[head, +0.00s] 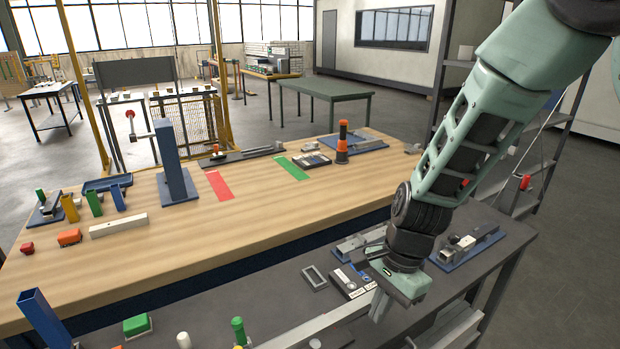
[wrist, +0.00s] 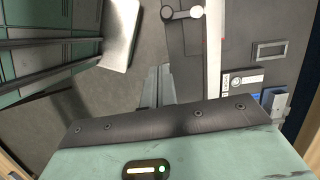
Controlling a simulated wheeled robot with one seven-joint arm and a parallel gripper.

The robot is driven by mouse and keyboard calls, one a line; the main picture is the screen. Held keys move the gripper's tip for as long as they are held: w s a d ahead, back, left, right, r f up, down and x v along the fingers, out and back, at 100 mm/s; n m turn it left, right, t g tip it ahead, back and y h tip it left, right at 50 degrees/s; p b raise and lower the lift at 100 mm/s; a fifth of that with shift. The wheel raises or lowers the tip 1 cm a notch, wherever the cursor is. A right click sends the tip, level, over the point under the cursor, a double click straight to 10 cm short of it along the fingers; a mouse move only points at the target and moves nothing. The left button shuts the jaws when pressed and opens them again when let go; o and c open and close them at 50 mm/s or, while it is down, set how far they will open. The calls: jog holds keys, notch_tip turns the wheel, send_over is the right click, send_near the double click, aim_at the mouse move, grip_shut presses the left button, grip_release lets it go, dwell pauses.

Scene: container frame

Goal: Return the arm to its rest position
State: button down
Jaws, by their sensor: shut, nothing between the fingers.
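My gripper (head: 379,306) hangs at the end of my green arm, fingers down, over the dark grey front bench in the head view. The wrist view shows its two fingers (wrist: 158,86) together with nothing between them. The gripper appears above the bench top; its exact height is hard to tell. A small grey rectangular frame (head: 314,278) lies on the dark bench to its left, apart from it. A similar frame (wrist: 270,51) shows at the right of the wrist view.
A dark box with white labels (head: 352,282) lies just left of my gripper. A grey fixture (head: 468,246) stands to its right. The wooden bench (head: 265,212) behind holds a blue post (head: 173,165) and an orange-black cylinder (head: 342,145). A green cylinder (head: 239,331) stands front left.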

jog(key=s+r+n+h+b, duration=0.1)
jog(key=s+r+n, duration=0.4)
jog(key=s+n, duration=0.3)
jog(key=s+a+r+n+t+h+b, duration=0.1)
jog(key=s+r+n, duration=0.4)
jog(key=s+n, duration=0.4)
jog(key=shift+s+r+n, duration=0.2)
jog(key=shift+r+n, duration=0.05)
jog(key=shift+n, duration=1.15)
jog(key=shift+a, duration=0.1)
